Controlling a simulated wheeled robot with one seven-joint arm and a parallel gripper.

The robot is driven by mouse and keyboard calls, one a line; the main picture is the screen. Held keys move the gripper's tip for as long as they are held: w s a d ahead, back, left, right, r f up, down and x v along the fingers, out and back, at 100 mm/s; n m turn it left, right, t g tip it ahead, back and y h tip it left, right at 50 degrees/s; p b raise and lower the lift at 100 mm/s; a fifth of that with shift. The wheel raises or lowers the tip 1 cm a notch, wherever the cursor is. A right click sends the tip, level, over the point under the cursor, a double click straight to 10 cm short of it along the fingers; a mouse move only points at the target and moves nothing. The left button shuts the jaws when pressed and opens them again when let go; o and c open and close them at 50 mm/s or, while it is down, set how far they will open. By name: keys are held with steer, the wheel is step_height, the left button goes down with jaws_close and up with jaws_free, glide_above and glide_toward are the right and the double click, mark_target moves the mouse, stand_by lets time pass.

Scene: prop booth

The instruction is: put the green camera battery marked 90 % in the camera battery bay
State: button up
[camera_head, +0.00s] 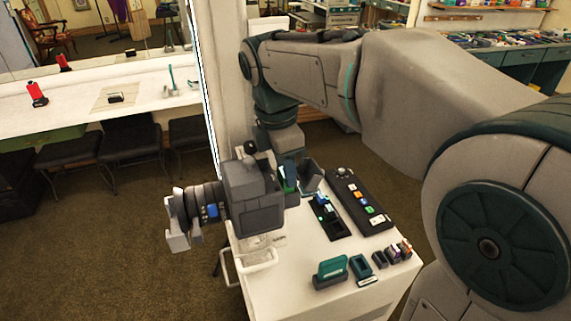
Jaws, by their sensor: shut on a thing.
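A grey video camera (252,195) stands at the left end of the white cart, its lens pointing left and a screen on its near side. My gripper (291,177) points down just behind and right of the camera body. It is shut on a green battery (290,180), of which only a narrow part shows between dark parts. Its marking cannot be read. The battery bay cannot be made out from this side, and I cannot tell whether the battery touches the camera.
The white cart (300,290) also bears a black tray (341,230) with blue and green pieces, a black button panel (362,203), a green block in a dark base (330,271), a teal holder (361,268) and several small dark pieces (380,259). My arm spans the upper right.

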steer(key=shift+f, duration=0.2)
steer(key=shift+f+b, duration=0.5)
steer(key=shift+f, duration=0.05)
stand_by(0.3)
steer(key=o, duration=1.1)
steer(key=shift+r, duration=0.15)
steer(key=shift+r+p, duration=3.2)
steer(key=shift+r, duration=0.2)
steer(key=shift+f, duration=0.1)
